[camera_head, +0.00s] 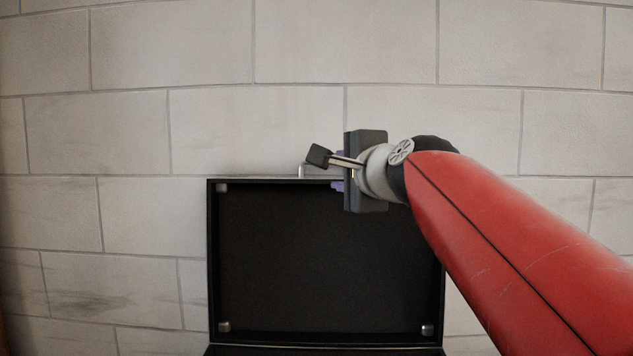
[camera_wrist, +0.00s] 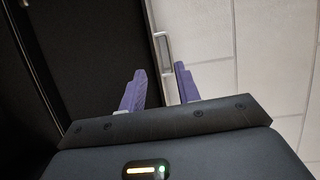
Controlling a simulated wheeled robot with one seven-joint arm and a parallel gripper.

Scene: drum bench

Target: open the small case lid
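The small case lid (camera_head: 325,260) stands raised in the head view, its dark inner face toward the camera and its top edge against the pale wall. In the wrist view the lid (camera_wrist: 95,45) fills the left side. A pale metal handle (camera_head: 302,171) sticks out from the lid's top edge. The handle (camera_wrist: 166,52) also shows in the wrist view, just beyond the gap between the fingertips. My gripper (camera_wrist: 160,70) is open, with its purple fingers apart. In the head view my gripper (camera_head: 338,171) is at the lid's top edge, right of the handle; contact cannot be told.
A pale block wall (camera_head: 140,130) fills the background. Only a thin strip of the case below the lid shows at the bottom of the head view. The space left of the lid looks clear.

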